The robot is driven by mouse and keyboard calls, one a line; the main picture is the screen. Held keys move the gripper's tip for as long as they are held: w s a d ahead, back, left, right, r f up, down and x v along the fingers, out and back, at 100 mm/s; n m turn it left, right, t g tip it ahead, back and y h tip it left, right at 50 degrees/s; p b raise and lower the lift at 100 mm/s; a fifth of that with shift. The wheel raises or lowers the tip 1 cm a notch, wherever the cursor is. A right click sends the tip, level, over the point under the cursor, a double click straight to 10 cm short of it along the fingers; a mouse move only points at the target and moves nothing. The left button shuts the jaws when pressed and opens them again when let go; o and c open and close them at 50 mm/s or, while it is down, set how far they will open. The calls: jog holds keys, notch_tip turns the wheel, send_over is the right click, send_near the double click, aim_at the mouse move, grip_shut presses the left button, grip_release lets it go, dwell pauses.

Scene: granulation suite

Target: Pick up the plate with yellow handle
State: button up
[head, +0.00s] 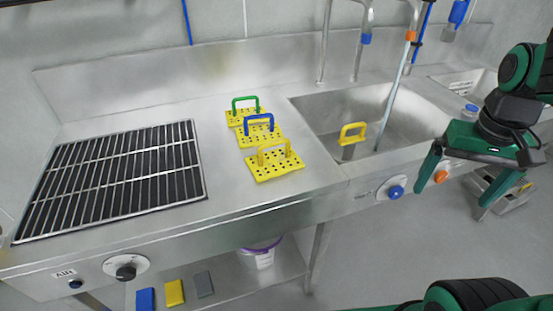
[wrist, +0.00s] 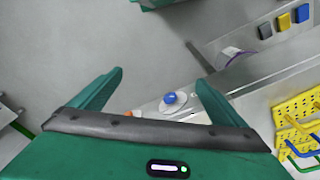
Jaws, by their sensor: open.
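The yellow perforated plate with the yellow handle (head: 275,172) lies flat on the steel counter, nearest the front edge of a row of three. Its handle stands up from the plate. Behind it are a similar plate with a blue handle (head: 259,134) and one with a green handle (head: 241,116). In the wrist view, the yellow-handled plate (wrist: 297,106) shows at the right edge, partly cut off. My gripper (head: 450,197) is open and empty, well to the right of the plates, in front of the sink counter. Its two fingers also show in the wrist view (wrist: 159,77).
A sink (head: 330,110) lies right of the plates; a yellow-handled item (head: 352,132) stands at its front. A black grate (head: 115,180) is on the left. Knobs (head: 396,192) project from the counter front. Bare counter surrounds the plates' left and front sides.

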jog(key=w+a+r+n+t, duration=0.2)
jog(key=w+a+n, duration=0.1)
jog(key=w+a, duration=0.55)
jog(key=n+t+y, duration=0.2)
jog(key=n, duration=0.4)
send_near(274, 143)
jog(key=d, duration=0.1)
jog(key=shift+g, duration=0.3)
jog(key=x, duration=0.3)
jog(key=w+x, duration=0.1)
jog(key=shift+a+f, duration=0.15)
jog(key=shift+a, duration=0.15)
jog(key=shift+x, duration=3.25)
jog(key=shift+a, duration=0.1)
jog(key=c, duration=1.9)
